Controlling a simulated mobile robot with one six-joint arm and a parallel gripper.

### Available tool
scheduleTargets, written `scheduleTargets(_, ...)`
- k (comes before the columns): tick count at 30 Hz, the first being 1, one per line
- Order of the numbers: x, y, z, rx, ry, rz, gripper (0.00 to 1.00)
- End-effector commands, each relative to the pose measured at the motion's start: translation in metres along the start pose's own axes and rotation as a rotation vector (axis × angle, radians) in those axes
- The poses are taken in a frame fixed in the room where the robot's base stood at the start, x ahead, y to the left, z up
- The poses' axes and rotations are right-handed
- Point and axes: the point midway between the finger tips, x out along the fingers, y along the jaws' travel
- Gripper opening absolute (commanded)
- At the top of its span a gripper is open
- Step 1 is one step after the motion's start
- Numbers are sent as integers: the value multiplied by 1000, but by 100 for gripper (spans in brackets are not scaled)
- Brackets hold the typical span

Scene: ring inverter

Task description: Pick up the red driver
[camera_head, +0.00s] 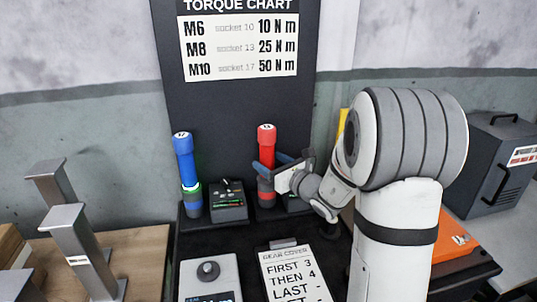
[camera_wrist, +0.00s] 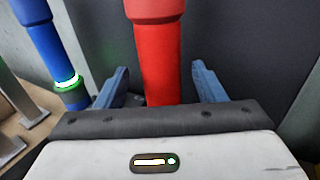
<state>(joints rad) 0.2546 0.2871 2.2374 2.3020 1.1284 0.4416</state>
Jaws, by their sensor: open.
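The red driver (camera_head: 266,149) stands upright on the black stand in front of the torque chart board, with a dark grey lower part. It also shows upright in the wrist view (camera_wrist: 160,60). My gripper (camera_head: 270,168) is at the driver's lower half, coming from the right. In the wrist view, its two blue fingers stand one on each side of the red driver, with a gap on both sides, so my gripper (camera_wrist: 162,90) is open around it. The driver's base is hidden behind my gripper's body in the wrist view.
A blue driver (camera_head: 185,170) with a lit green ring stands to the left. A small dark device (camera_head: 229,200) sits between the drivers. A torque chart (camera_head: 238,45) is behind. A gear cover card (camera_head: 292,272) and a white device with a knob (camera_head: 208,275) lie in front.

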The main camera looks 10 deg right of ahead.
Motion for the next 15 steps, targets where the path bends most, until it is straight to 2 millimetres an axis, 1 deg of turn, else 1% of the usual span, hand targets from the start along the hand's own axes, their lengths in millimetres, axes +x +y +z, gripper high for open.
scheduleTargets(3, 19, -1, 2, -1, 0, 1, 63)
scheduleTargets(7, 35, -2, 1, -1, 1, -3, 63)
scheduleTargets(10, 41, -3, 1, -2, 0, -5, 63)
scheduleTargets(15, 41, -4, 1, -2, 0, -7, 63)
